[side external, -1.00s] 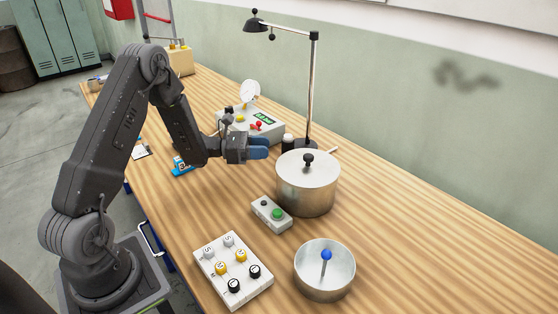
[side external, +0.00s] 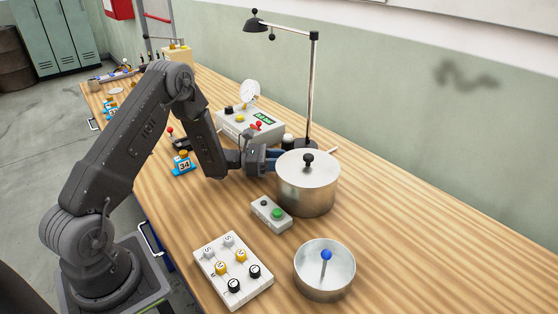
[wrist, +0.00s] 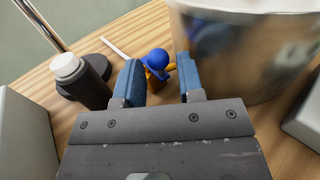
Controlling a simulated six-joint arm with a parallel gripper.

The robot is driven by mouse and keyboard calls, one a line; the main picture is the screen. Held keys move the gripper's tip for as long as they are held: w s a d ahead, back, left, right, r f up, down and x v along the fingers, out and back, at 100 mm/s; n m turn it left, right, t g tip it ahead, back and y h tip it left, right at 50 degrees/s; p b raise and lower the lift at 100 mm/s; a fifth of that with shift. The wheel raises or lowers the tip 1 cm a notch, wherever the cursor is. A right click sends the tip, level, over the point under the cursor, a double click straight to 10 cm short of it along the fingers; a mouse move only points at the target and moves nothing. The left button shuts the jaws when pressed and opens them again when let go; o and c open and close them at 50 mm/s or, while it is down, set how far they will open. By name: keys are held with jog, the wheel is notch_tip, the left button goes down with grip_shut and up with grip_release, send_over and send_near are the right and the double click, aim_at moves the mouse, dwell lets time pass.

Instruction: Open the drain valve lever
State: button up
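A steel pot (side external: 307,190) with a black lid knob stands on the wooden bench. In the wrist view its curved wall (wrist: 240,50) fills the upper right. Low beside that wall is a blue-ended lever (wrist: 156,60) on a brass-orange fitting, apparently the drain valve lever. My gripper (wrist: 160,78) is open, its blue fingers apart on either side of the lever. I cannot tell whether either finger touches it. In the side view my gripper (side external: 272,158) is low at the pot's left side, fingertips partly hidden, and the lever is not visible.
A black bottle with a white cap (wrist: 85,80) and the lamp stand (side external: 312,90) are close by. A green-button box (side external: 271,214), a steel bowl (side external: 324,285), a knob panel (side external: 232,270) and a control box (side external: 250,124) surround the pot. The bench's right side is clear.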

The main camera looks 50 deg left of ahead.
grip_shut()
jog(key=shift+d+n+t+y, duration=0.4)
jog(key=shift+n+t+y, duration=0.25)
jog(key=shift+y, duration=0.25)
jog(key=shift+o, duration=0.8)
grip_release()
jog(key=shift+a+h, duration=0.1)
jog(key=shift+h, duration=0.2)
